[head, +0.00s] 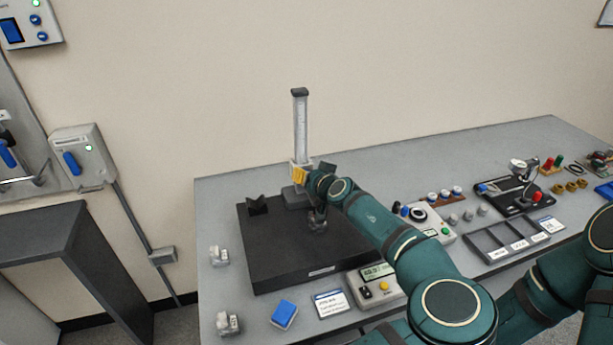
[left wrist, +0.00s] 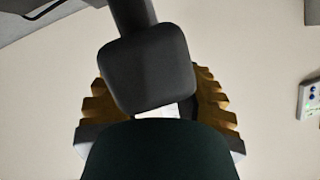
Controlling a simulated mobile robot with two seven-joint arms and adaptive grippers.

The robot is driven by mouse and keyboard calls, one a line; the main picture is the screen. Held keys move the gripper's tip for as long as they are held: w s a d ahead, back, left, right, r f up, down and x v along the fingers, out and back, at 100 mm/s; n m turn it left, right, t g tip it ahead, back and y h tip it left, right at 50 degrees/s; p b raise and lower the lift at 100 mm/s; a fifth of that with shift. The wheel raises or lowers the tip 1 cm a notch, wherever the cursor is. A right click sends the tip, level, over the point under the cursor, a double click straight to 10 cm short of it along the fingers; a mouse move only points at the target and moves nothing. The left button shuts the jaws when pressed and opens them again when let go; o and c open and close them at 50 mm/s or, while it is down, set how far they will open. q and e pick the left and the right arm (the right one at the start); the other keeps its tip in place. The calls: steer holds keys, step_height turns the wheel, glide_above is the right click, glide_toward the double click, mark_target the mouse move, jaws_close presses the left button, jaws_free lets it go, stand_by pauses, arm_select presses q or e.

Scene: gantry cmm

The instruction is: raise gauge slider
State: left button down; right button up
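The height gauge stands on a dark surface plate (head: 262,262). Its light upright column (head: 301,125) has a dark cap. The gauge slider (head: 294,185), pale with a yellow grip (head: 299,174), sits low on the column near the base. My left arm reaches to it, and my left gripper (head: 318,192) is right beside the slider, partly hidden by my wrist. In the left wrist view, ridged yellow pieces (left wrist: 213,105) show on both sides of a dark rounded block (left wrist: 150,72). Finger opening and contact are unclear. My right gripper is outside the views.
A dark V-shaped block (head: 257,206) lies left of the gauge. A readout box (head: 379,285), a blue block (head: 284,314) and a label card (head: 331,303) lie in front. Trays (head: 512,240) and small parts fill the right. The wall is close behind; space above the gauge is clear.

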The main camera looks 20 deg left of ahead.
arm_select(q)
step_height(320, 180, up, 12)
steer(key=p, duration=0.2)
steer(key=shift+a+f+p, duration=0.15)
steer(key=shift+f+p, duration=0.05)
steer(key=shift+p, duration=0.2)
steer(key=shift+f, duration=0.1)
steer(key=c, duration=0.6)
jaws_free()
steer(key=v, duration=1.2)
steer(key=shift+s+f, duration=0.1)
